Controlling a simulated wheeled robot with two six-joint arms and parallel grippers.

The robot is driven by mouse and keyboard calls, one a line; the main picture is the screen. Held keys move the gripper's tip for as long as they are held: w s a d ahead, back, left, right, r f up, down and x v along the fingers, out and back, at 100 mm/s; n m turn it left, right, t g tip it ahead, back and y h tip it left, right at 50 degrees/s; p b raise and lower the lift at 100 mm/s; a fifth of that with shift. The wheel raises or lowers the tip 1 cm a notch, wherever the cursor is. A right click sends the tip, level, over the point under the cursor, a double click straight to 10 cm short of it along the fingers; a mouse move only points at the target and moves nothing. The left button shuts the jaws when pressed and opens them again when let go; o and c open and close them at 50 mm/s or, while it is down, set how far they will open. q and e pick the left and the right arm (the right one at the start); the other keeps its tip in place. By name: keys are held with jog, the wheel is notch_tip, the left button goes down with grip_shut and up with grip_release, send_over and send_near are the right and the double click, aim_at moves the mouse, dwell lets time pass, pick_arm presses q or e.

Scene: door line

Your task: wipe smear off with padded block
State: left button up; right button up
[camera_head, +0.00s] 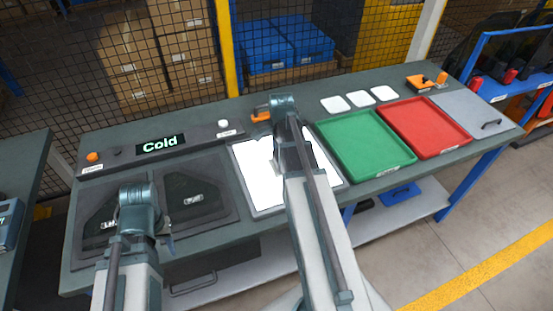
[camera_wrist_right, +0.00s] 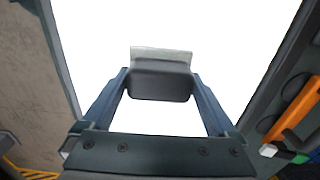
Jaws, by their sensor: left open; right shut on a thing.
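The padded block (camera_wrist_right: 160,85), dark grey with a pale pad along its far edge, is between the fingers of my right gripper (camera_wrist_right: 160,76) in the right wrist view. The gripper is shut on it, over a bright white panel (camera_wrist_right: 230,40). I cannot tell whether the pad touches the panel. In the head view the white panel (camera_head: 257,180) lies on the bench, partly covered by my right arm, which also hides the block. I see no smear on the bare white that shows. My left gripper (camera_head: 168,243) is open and low at the bench's front left.
Left of the panel are dark labelled plates (camera_head: 190,197) and a console reading "Cold" (camera_head: 163,144). To the right are a green tray (camera_head: 365,145), a red tray (camera_head: 425,128) and white squares (camera_head: 359,98). An orange tool (camera_wrist_right: 298,110) lies beyond the panel's edge. Mesh fencing stands behind.

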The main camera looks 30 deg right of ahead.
jog(key=shift+d, duration=0.1)
jog(key=shift+s+d, duration=0.2)
jog(key=shift+d, duration=0.7)
jog(key=shift+s+d, duration=0.15)
jog(key=shift+d, duration=0.75)
jog(key=shift+s+d, duration=0.2)
jog(key=shift+d, duration=0.65)
jog(key=shift+s+d, duration=0.15)
jog(key=shift+d, duration=0.7)
